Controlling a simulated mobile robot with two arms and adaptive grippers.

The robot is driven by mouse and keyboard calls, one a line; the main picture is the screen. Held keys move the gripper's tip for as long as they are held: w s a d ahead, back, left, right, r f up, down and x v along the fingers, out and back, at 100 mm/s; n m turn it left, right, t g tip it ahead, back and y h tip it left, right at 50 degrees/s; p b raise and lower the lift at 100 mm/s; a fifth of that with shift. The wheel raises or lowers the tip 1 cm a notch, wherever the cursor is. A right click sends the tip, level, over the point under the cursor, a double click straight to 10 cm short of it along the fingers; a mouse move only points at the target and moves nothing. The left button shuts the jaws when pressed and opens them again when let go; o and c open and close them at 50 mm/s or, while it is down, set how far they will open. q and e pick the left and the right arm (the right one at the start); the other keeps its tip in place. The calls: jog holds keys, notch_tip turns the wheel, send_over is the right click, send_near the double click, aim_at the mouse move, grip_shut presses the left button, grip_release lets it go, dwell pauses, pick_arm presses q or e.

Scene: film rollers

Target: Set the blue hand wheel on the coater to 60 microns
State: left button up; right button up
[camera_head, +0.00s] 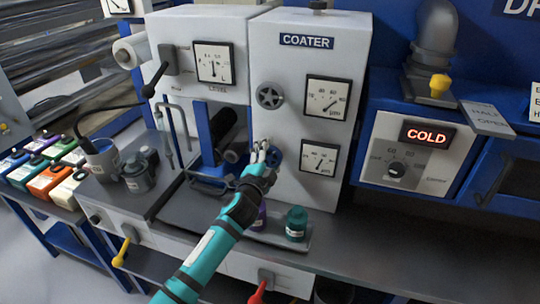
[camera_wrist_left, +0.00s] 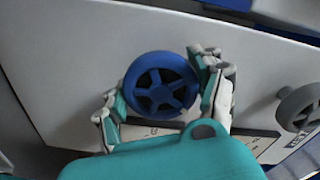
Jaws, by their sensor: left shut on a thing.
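The coater (camera_head: 307,41) is a pale grey machine with a name plate. Its blue hand wheel (camera_head: 275,158) sits low on the front panel, partly hidden by my gripper. In the left wrist view the spoked blue wheel (camera_wrist_left: 160,84) shows fully between the fingers. My left gripper (camera_head: 262,151) is shut on the wheel, one finger at each side of its rim. A dial gauge (camera_head: 319,159) is just right of the wheel, and another gauge (camera_head: 328,98) is above it. Their readings are too small to tell. My right gripper is not in view.
A grey hand wheel (camera_head: 270,95) sits above the blue one. A teal-labelled jar (camera_head: 296,223) and a purple jar (camera_head: 260,215) stand on a tray below. A black lever (camera_head: 157,77) is at upper left. A unit reading COLD (camera_head: 427,134) stands to the right.

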pick_arm(q)
jog(key=o, duration=1.2)
jog(key=v, duration=1.2)
